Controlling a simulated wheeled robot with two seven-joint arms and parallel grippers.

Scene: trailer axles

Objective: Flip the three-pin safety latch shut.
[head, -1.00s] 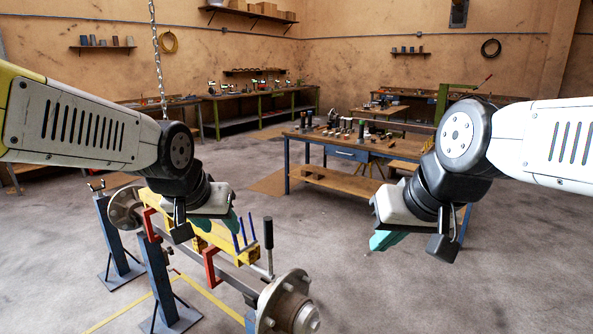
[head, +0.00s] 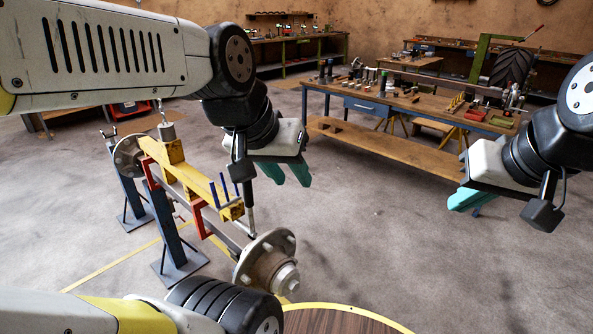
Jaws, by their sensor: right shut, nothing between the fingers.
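The three-pin safety latch shows as three thin blue pins (head: 225,190) standing at the near end of the yellow beam (head: 190,178). My right gripper (head: 469,201) is shut and empty, far to the right, over open floor.
The axle rests on blue stands (head: 170,235) with red brackets (head: 198,215) along the beam. A workbench (head: 400,98) with tools stands behind. A round wooden top (head: 335,321) edges the bottom.

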